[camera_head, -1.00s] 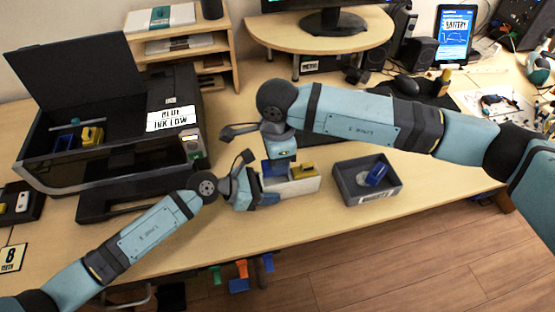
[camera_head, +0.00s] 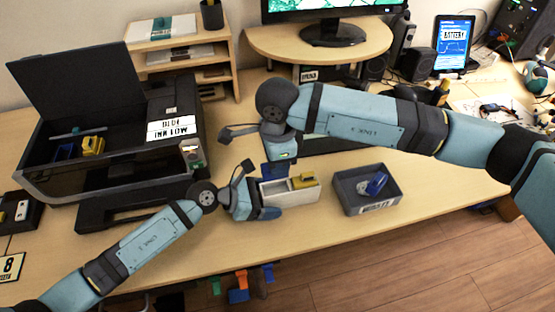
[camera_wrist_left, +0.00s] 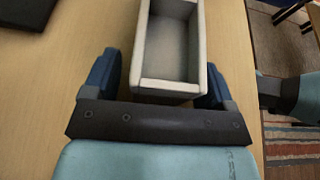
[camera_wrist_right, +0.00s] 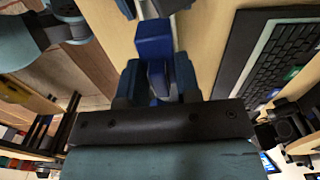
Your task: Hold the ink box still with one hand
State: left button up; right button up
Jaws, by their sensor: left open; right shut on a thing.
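The ink box (camera_head: 291,197), white and open-topped, stands on the table with a yellow cartridge (camera_head: 303,181) at its right part. My left gripper (camera_head: 257,192) is open at the box's left end. In the left wrist view its fingers (camera_wrist_left: 166,85) straddle the near end of the box (camera_wrist_left: 172,88), with a gap at the left finger; I cannot tell whether the right finger touches. The compartment nearest it looks empty. My right gripper (camera_wrist_right: 158,80) is shut on a blue cartridge (camera_wrist_right: 153,45), which shows in the head view (camera_head: 275,171) just above and behind the box's left part.
A grey tray (camera_head: 350,205) with a blue cartridge (camera_head: 377,183) stands right of the box. The open printer (camera_head: 110,180) at the left holds a blue and a yellow cartridge. A keyboard (camera_wrist_right: 275,55) lies beside the right gripper. The table's front edge is close to the box.

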pick_arm(q)
jog(key=v, duration=1.2)
pick_arm(e)
jog(key=shift+s+f, duration=0.1)
